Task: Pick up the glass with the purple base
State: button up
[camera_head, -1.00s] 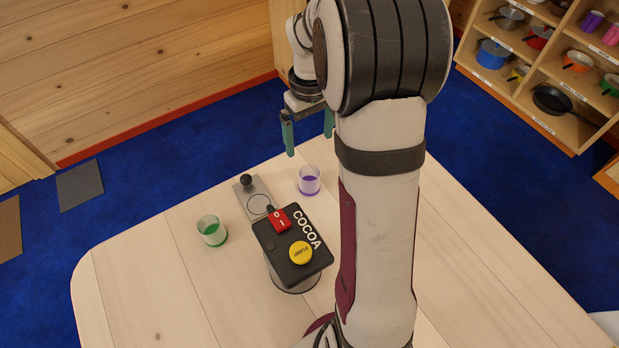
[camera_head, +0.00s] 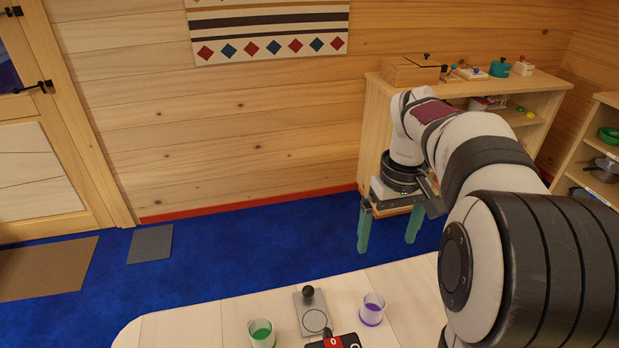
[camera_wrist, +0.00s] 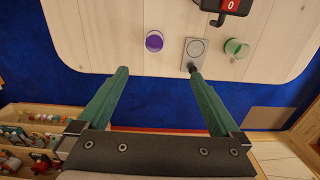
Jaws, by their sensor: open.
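The glass with the purple base (camera_head: 372,309) stands upright on the pale wooden table, right of the small grey plate with a black knob. It also shows in the wrist view (camera_wrist: 154,41), beyond my fingertips and between their lines. My gripper (camera_head: 388,245) has two green fingers spread wide, with nothing between them. In the head view it hangs above and beyond the table's far edge. The wrist view shows both open fingers (camera_wrist: 159,73) pointing toward the table, apart from the glass.
A glass with a green base (camera_head: 261,333) stands left of the grey plate (camera_head: 313,312); it also shows in the wrist view (camera_wrist: 236,48). The cocoa machine (camera_head: 335,341) is partly cut off at the bottom. A wooden shelf (camera_head: 375,120) stands against the wall behind my arm.

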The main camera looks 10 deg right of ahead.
aim_at(371, 309)
jog(key=s+a+f+m+y, duration=0.1)
jog(key=s+a+f+m, duration=0.1)
jog(key=s+a, duration=0.6)
jog(key=s+a+f+m, duration=0.3)
jog(key=s+a, duration=0.6)
jog(key=s, duration=0.5)
jog(key=shift+s+a+y, duration=0.3)
jog(key=shift+y, duration=0.1)
jog(key=w+d+m, duration=0.2)
jog(key=w, duration=0.2)
jog(key=w+d+m, duration=0.2)
jog(key=w+m, duration=0.1)
jog(key=w, duration=0.1)
jog(key=w+d+m, duration=0.2)
jog(key=w, duration=0.2)
jog(key=shift+w+d+r+m+h, duration=0.25)
jog(key=shift+w+d+m+h, duration=0.05)
jog(key=shift+h, duration=0.1)
jog(key=w+d+f+m+h, duration=0.1)
jog(key=w+d+f+m, duration=0.65)
jog(key=w+d, duration=0.4)
jog(key=shift+m, duration=0.25)
jog(key=f, duration=1.4)
jog(key=shift+s+d+f, duration=0.2)
jog(key=shift+s+f, duration=0.05)
